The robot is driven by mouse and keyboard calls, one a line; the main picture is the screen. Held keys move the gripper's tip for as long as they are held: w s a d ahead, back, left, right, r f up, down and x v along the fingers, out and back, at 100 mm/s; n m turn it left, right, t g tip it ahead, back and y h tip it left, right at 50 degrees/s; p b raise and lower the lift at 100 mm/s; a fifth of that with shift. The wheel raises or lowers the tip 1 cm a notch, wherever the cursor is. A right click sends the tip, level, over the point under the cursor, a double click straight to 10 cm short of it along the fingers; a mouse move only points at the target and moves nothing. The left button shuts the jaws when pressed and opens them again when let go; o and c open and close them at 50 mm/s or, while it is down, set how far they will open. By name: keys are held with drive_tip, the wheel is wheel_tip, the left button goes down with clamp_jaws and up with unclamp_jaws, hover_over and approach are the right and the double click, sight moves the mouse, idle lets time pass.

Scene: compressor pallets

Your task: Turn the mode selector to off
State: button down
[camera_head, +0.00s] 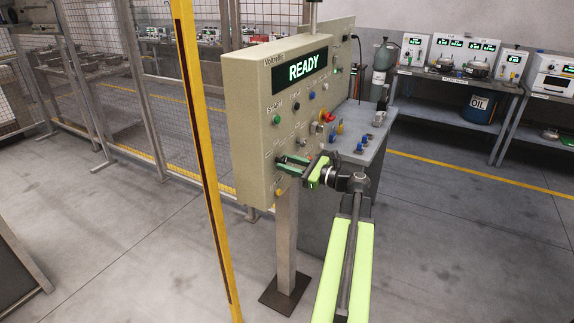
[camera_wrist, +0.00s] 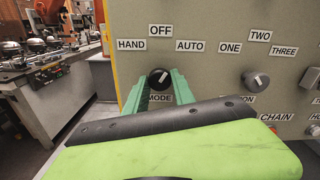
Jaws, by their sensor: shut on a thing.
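The mode selector (camera_wrist: 159,77) is a dark round knob with a light pointer mark on the beige panel. HAND is printed to its upper left, OFF above, AUTO to its upper right and MODE below. The pointer mark seems to lean to the upper right, toward AUTO. My gripper (camera_wrist: 158,83) has its green fingers on either side of the knob and is shut on it. In the head view my gripper (camera_head: 281,165) reaches the lower part of the panel, and its fingers hide the knob there.
The control panel (camera_head: 245,110) shows READY on its display and carries several buttons. A second selector (camera_wrist: 256,81) with ONE, TWO and THREE sits to the right. A yellow post (camera_head: 203,150) stands close on the left. A grey bench (camera_head: 362,150) stands behind the panel.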

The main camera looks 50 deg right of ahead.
drive_tip(key=n, duration=0.5)
drive_tip(key=shift+n, duration=0.4)
idle(0.4)
drive_tip(key=c, duration=1.1)
unclamp_jaws()
drive_tip(key=v, duration=1.7)
drive_tip(key=shift+s, duration=0.25)
